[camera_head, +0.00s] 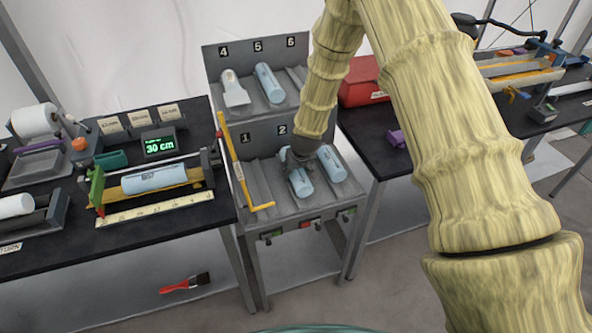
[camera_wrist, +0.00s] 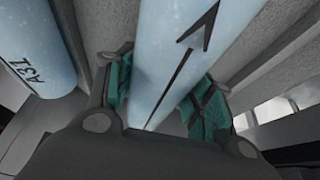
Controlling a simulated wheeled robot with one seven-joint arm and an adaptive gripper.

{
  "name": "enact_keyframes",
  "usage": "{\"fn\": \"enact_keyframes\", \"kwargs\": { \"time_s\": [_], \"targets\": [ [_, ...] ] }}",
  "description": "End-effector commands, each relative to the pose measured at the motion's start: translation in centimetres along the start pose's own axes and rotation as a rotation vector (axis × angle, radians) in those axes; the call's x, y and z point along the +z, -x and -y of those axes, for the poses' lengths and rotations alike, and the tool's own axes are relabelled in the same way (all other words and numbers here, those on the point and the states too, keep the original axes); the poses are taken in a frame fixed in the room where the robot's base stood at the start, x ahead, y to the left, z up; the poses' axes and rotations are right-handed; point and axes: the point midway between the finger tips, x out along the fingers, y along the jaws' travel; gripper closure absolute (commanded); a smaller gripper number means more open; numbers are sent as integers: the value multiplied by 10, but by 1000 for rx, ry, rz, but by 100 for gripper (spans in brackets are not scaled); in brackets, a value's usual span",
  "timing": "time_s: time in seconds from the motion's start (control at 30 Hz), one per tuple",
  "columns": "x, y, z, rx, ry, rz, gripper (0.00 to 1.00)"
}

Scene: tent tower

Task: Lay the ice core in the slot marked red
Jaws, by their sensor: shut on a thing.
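My gripper (camera_head: 292,163) is at the middle of the lower tier of the grey rack (camera_head: 285,213). It is shut on a pale blue ice core (camera_head: 300,182). In the wrist view this core (camera_wrist: 165,60) lies between the green finger pads and bears a black arrow. The core lies along the middle slot, under the 2 sign; I cannot tell whether it touches the slot floor. A red tag (camera_head: 304,224) is on the rack front below that slot. Another core (camera_head: 331,163) lies in the slot to the right; a core marked A31 (camera_wrist: 35,60) shows in the wrist view.
Green tags (camera_head: 270,236) mark the outer lower slots. A measuring bench with another core (camera_head: 153,178) is left.

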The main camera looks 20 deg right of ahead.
Motion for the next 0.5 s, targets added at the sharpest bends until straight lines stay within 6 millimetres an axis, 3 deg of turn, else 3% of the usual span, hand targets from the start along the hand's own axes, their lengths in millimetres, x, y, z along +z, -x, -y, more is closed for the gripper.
{"fn": "enact_keyframes", "kwargs": {
  "time_s": [0.4,0.43,0.5],
  "targets": [
    [5,-2,0,-1,0,8,90],
    [5,-3,0,-1,0,8,46],
    [5,-3,0,-1,0,8,33]
  ]
}}
